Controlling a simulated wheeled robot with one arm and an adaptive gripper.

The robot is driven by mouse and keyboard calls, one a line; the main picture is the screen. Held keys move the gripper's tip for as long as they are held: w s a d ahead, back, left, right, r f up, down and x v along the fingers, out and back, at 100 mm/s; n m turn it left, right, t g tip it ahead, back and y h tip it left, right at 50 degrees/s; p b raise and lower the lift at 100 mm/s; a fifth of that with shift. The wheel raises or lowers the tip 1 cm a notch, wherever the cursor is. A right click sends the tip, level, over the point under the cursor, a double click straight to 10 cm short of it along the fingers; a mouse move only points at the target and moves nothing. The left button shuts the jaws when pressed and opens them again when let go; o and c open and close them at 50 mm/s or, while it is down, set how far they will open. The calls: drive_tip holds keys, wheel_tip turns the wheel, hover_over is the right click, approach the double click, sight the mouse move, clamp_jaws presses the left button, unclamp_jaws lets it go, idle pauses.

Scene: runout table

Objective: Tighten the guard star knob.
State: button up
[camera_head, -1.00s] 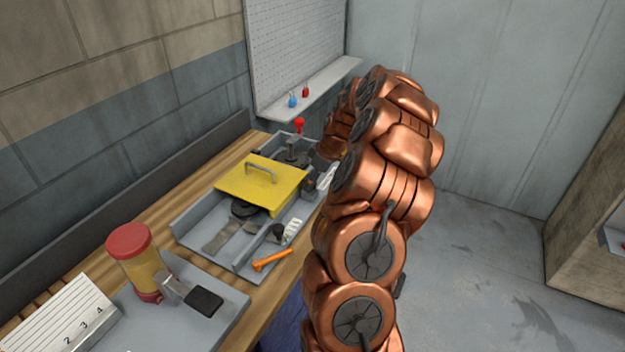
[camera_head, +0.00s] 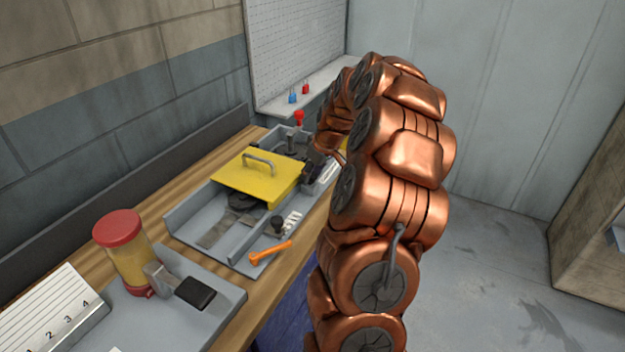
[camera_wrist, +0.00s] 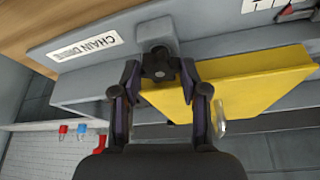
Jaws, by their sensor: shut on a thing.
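The dark star knob (camera_wrist: 160,64) sits on a grey block at the edge of the yellow guard (camera_wrist: 245,88) in the wrist view. My gripper (camera_wrist: 160,76) is shut on the knob, with one finger on each side. In the head view the yellow guard (camera_head: 258,182), with a grey handle on top, lies over the grey machine tray. My gripper (camera_head: 316,168) is at the guard's right side there, partly hidden by my copper arm. The knob cannot be made out in the head view.
An orange tool (camera_head: 270,252) lies on the tray's front edge. A red-lidded jar (camera_head: 126,255) stands at the left. A red-topped lever (camera_head: 299,118) stands behind the guard. Padlocks (camera_head: 292,97) hang at the back shelf.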

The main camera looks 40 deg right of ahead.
drive_tip(key=shift+m, duration=0.3)
drive_tip(key=o, duration=1.1)
drive_tip(key=shift+o, duration=0.2)
drive_tip(key=shift+r+p, duration=0.15)
drive_tip(key=shift+p, duration=0.15)
drive_tip(key=shift+r+n+y+p, duration=0.15)
drive_tip(key=shift+n+y+p, duration=0.15)
drive_tip(key=shift+n+p, duration=0.85)
drive_tip(key=n+p, duration=0.1)
drive_tip(key=p, duration=0.1)
drive_tip(key=n+y+p, duration=0.1)
drive_tip(key=shift+d+p, duration=0.25)
drive_tip(key=shift+p, duration=0.1)
drive_tip(key=shift+n+b, duration=0.25)
drive_tip(key=shift+b, duration=0.1)
